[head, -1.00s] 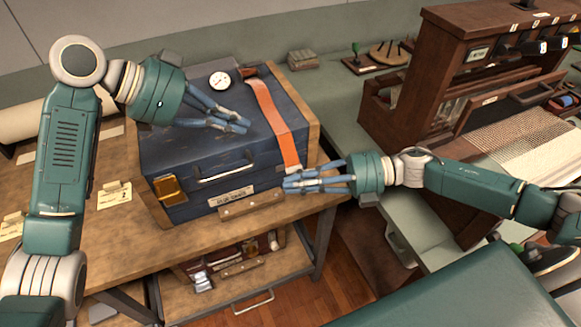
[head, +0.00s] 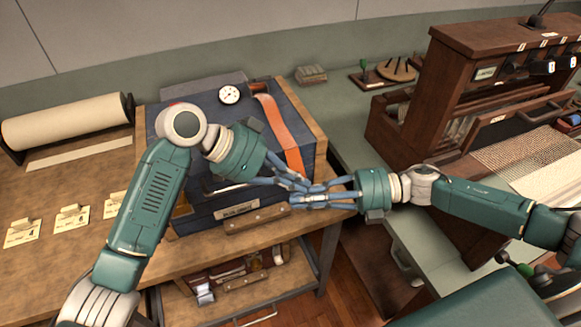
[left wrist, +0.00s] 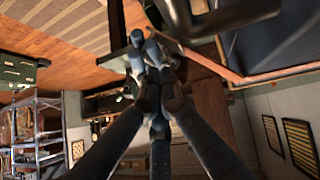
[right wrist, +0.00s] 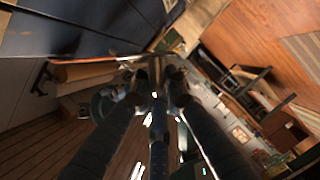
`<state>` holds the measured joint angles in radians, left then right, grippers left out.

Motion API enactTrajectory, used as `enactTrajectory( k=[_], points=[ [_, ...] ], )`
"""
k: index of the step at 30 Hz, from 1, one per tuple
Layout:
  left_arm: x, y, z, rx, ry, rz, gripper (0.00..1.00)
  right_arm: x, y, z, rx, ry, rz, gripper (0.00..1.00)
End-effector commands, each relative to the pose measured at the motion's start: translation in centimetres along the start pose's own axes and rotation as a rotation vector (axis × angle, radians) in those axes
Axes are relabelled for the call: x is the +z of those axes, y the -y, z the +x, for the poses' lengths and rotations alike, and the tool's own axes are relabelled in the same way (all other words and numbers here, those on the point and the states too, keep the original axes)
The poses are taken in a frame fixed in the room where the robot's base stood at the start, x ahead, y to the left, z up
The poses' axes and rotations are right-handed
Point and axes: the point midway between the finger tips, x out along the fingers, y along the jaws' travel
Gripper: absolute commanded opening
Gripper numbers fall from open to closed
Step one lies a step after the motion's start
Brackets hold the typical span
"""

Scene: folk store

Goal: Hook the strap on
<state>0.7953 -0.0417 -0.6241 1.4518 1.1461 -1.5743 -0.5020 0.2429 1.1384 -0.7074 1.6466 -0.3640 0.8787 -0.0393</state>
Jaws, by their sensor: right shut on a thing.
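The orange strap (head: 280,130) is fixed at the back of the blue case (head: 303,122) and runs over its lid toward the front right edge. My right gripper (head: 298,199) is shut on the strap's free end just in front of the case. The strap's tip is hidden by fingers. My left gripper (head: 302,183) reaches across the case's front, its fingertips right by the right gripper's and overlapping them in the head view. Whether its fingers are closed or touching the strap is unclear. The catch for the strap cannot be made out.
The case stands on a wooden bench (head: 60,190) with a paper roll (head: 65,120) and tags at left. A drawer with small items is below. A wooden loom (head: 465,70) stands at right. A round gauge (head: 229,95) sits at the case's back.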

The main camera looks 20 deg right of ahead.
Motion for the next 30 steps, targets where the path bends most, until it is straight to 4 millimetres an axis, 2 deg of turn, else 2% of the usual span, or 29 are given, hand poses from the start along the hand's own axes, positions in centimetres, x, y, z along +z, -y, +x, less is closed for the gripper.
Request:
enactTrajectory(
  k=[13, 18, 24, 25, 27, 30],
  points=[
    [0.5, 0.0, 0.5, -0.003, 0.000, 0.002, 0.00, -0.3, 0.4, 0.1, -0.004, -0.008, 0.006, 0.00],
    [1.5, 0.3, 1.4, -0.042, 0.003, 0.043, 0.00, -0.3, 0.4, 0.1, -0.004, -0.009, 0.006, 0.00],
    [1.9, 0.3, 1.6, -0.042, 0.010, 0.040, 0.00, -0.5, 0.2, 0.2, -0.001, -0.012, 0.003, 0.00],
    [1.9, 0.3, 1.6, -0.041, 0.011, 0.039, 0.00, -0.5, 0.2, 0.2, -0.001, -0.012, 0.003, 0.14],
    [2.1, 0.4, 1.7, -0.041, 0.014, 0.037, 0.00, -0.5, 0.1, 0.2, 0.000, -0.013, 0.002, 0.26],
    [2.1, 0.3, 1.7, -0.039, 0.016, 0.036, 0.00, -0.4, -0.1, 0.2, 0.004, -0.012, -0.001, 0.26]
  ],
)
